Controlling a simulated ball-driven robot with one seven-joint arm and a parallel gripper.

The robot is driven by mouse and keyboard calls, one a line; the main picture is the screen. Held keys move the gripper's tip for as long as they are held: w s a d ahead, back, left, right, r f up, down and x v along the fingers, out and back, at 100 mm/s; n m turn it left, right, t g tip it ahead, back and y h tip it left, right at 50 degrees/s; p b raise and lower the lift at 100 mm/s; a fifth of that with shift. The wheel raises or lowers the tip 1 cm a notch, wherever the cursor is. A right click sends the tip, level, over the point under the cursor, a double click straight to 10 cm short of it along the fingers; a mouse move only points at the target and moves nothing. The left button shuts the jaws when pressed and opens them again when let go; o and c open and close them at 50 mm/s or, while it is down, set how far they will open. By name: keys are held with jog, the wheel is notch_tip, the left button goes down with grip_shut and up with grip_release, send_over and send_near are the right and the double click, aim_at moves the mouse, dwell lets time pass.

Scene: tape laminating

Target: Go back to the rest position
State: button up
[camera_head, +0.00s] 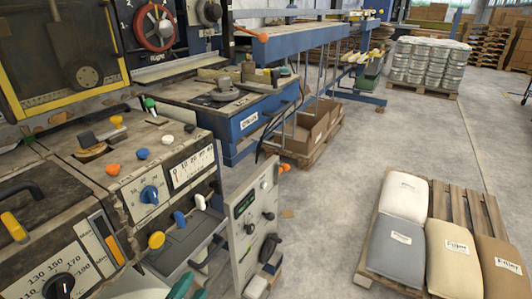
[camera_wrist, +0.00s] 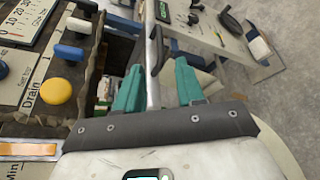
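My gripper (camera_wrist: 158,84) shows in the wrist view with its two green fingers apart. I see nothing held between them; a pale upright edge and a black handle (camera_wrist: 155,50) show in line with the gap, and I cannot tell how far off they are. In the head view a green part of my gripper (camera_head: 181,286) shows at the bottom edge, in front of the control panel; the rest of it is cut off. The panel carries a blue knob (camera_head: 149,194) and a yellow knob (camera_head: 156,239). In the wrist view a yellow knob (camera_wrist: 56,91) lies left of the fingers.
A narrow grey control box (camera_head: 244,236) with black knobs stands right of the panel. A blue machine table (camera_head: 235,112) is behind it. A pallet (camera_head: 454,207) with several filled bags is at the right. The concrete floor (camera_head: 330,215) between is mostly clear.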

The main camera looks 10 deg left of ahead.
jog(key=d+f+m+g+h+p, duration=0.1)
jog(key=d+f+m+g, duration=0.25)
jog(key=d, duration=0.75)
jog(key=d+f+m+g+h+p, duration=0.2)
jog(key=d+m, duration=0.3)
jog(key=d, duration=0.6)
jog(key=d+f+m+g+h+p, duration=0.1)
jog(key=d+f+m+g, duration=0.25)
jog(key=d, duration=0.75)
jog(key=s+d+m+g+y+p, duration=0.2)
jog(key=s+d+m, duration=0.4)
jog(key=s, duration=0.4)
jog(key=s+d+r+m+g+y+p, duration=0.1)
jog(key=s+d+m+g+p, duration=0.1)
jog(key=s+d+m, duration=0.4)
jog(key=s+d+g, duration=0.1)
jog(key=s+d, duration=0.2)
jog(key=s, duration=0.2)
jog(key=shift+s+r+m+y, duration=0.15)
jog(key=shift+m+y, duration=0.25)
